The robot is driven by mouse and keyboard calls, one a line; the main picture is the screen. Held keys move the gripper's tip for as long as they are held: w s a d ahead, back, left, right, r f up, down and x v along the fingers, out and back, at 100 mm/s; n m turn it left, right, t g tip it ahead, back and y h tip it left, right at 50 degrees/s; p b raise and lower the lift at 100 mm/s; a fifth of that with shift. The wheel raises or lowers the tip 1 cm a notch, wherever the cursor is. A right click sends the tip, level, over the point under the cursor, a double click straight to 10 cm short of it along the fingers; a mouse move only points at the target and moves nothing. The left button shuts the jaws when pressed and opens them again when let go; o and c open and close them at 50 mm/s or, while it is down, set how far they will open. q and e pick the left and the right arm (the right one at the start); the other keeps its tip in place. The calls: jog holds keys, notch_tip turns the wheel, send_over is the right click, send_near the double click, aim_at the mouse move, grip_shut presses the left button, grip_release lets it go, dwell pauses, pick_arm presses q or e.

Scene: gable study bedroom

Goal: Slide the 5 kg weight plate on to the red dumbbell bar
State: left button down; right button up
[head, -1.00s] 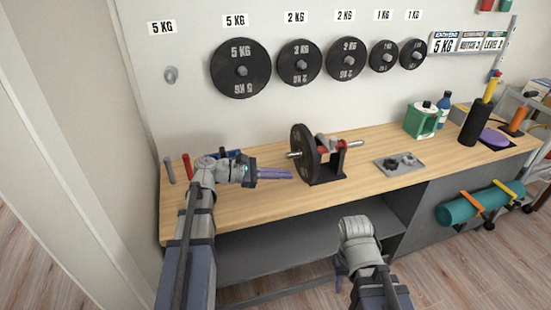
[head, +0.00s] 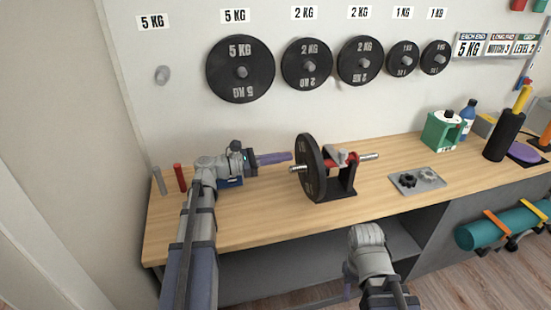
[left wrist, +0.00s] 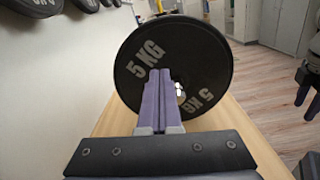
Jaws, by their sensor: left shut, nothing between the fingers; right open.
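The black 5 kg plate (head: 309,168) stands upright around the left part of the red dumbbell bar (head: 332,161), which rests in a black stand (head: 340,183) on the bench. The bar's silver left end (head: 294,170) pokes out of the plate, and its right end is bare. My left gripper (head: 290,156) is shut and empty, its purple fingers pointing at the plate's outer face. In the left wrist view the fingertips (left wrist: 158,72) overlap the plate (left wrist: 207,70); I cannot tell whether they touch. My right gripper (head: 348,281) is low in front of the bench, mostly hidden by its arm.
Several plates hang on the wall, including a 5 kg one (head: 240,88); the peg (head: 162,75) at far left is empty. A grey tray (head: 405,191) with knobs lies right of the stand. A grey and a red rod (head: 180,177) stand at the bench's left end.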

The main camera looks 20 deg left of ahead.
aim_at(304, 154)
pick_arm(q)
jog(key=shift+x, duration=1.7)
jog(key=shift+w+d, duration=0.2)
jog(key=shift+d, duration=0.1)
jog(key=v, duration=1.1)
